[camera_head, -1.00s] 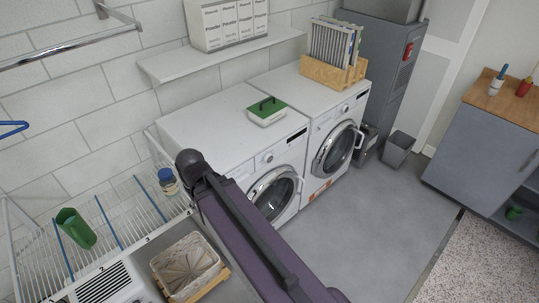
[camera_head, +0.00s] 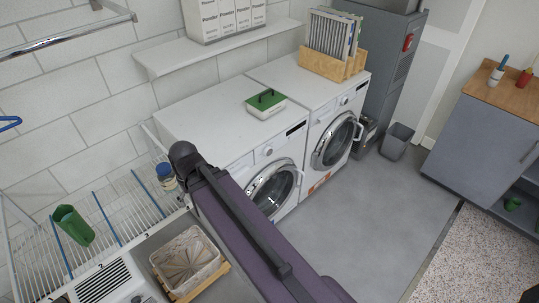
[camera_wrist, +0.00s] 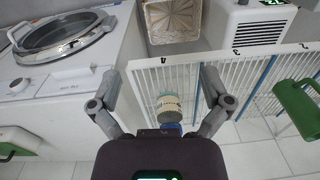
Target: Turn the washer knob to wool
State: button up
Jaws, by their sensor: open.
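Two white front-loading machines, a left one (camera_head: 215,120) and a right one (camera_head: 310,85), stand side by side against the wall. The left machine has a small round knob (camera_head: 267,151) on its front panel, above its door (camera_head: 272,188). The right machine has a similar knob (camera_head: 344,101). I cannot read any labels around them. In the wrist view, a machine's panel with a knob (camera_wrist: 19,85) shows at the left, apart from my fingers. My gripper (camera_wrist: 162,92) is open and empty, pointing toward a wire rack with a labelled jar (camera_wrist: 169,103).
A green-topped box (camera_head: 266,103) sits on the left machine and a wooden rack (camera_head: 325,64) on the right one. A wire rack (camera_head: 110,215) and a lined basket (camera_head: 187,262) are near my arm. The grey floor (camera_head: 370,220) before the machines is clear.

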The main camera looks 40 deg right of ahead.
jog(key=w+d+f+n+t+y+b, duration=0.1)
jog(key=w+d+f+t+y+b, duration=0.1)
jog(key=w+d+f+b, duration=0.25)
jog(key=w+d+f+n+t+y+b, duration=0.1)
jog(key=d+f+y+b, duration=0.15)
jog(key=f+b, duration=0.4)
jog(key=m+t+h+b, duration=0.1)
jog(key=t+h+b, duration=0.2)
jog(key=t+b, duration=1.75)
send_near(270, 153)
jog(key=s+r+g+b, duration=0.5)
jog(key=g+b, duration=0.1)
jog(key=shift+d+r, duration=0.1)
jog(key=shift+r, duration=0.05)
jog(key=shift+w, duration=0.1)
jog(key=w, duration=0.9)
jog(key=w+a, duration=0.1)
jog(key=w, duration=0.3)
jog(key=shift+w+a, duration=0.1)
jog(key=shift+w, duration=0.2)
